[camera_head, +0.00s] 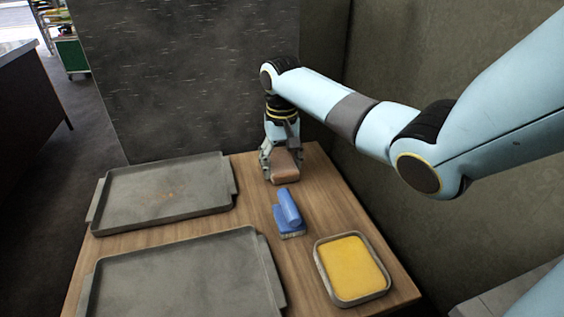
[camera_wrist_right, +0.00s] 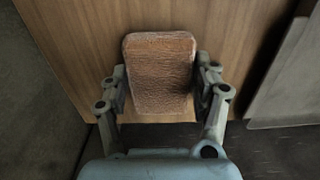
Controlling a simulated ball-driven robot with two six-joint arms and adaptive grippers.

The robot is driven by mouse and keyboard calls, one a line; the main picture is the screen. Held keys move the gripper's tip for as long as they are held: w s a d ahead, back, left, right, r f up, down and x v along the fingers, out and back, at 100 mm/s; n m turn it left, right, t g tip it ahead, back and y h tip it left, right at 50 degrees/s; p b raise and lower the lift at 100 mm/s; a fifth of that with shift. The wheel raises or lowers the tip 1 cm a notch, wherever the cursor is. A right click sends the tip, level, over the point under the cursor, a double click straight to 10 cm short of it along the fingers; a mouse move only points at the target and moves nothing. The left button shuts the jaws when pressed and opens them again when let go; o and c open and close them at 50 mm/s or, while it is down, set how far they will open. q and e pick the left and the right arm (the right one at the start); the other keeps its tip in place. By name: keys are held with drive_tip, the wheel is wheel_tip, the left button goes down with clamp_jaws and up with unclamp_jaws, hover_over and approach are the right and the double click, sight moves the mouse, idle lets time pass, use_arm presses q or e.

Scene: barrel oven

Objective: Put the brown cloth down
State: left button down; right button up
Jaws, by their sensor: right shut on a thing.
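The brown cloth (camera_head: 286,166) is a small folded block at the far end of the wooden table (camera_head: 256,215). My right gripper (camera_head: 281,168) reaches down from above and is shut on it. In the right wrist view the cloth (camera_wrist_right: 159,72) sits between the two fingers of the right gripper (camera_wrist_right: 160,90), with the wooden top behind it. I cannot tell whether the cloth touches the table or hangs just above it. My left gripper does not show.
Two grey trays, one far (camera_head: 163,192) and one near (camera_head: 185,278), lie on the left side. A blue brush (camera_head: 288,209) lies just in front of the cloth. A dish with a yellow pad (camera_head: 351,267) is at the near right. A wall stands close on the right.

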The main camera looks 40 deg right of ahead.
sight(282, 164)
drive_tip(key=o, duration=1)
drive_tip(key=shift+f, duration=0.1)
wheel_tip(282, 164, up, 12)
drive_tip(key=p, duration=0.1)
drive_tip(key=shift+p, duration=0.3)
drive_tip(key=shift+r, duration=0.2)
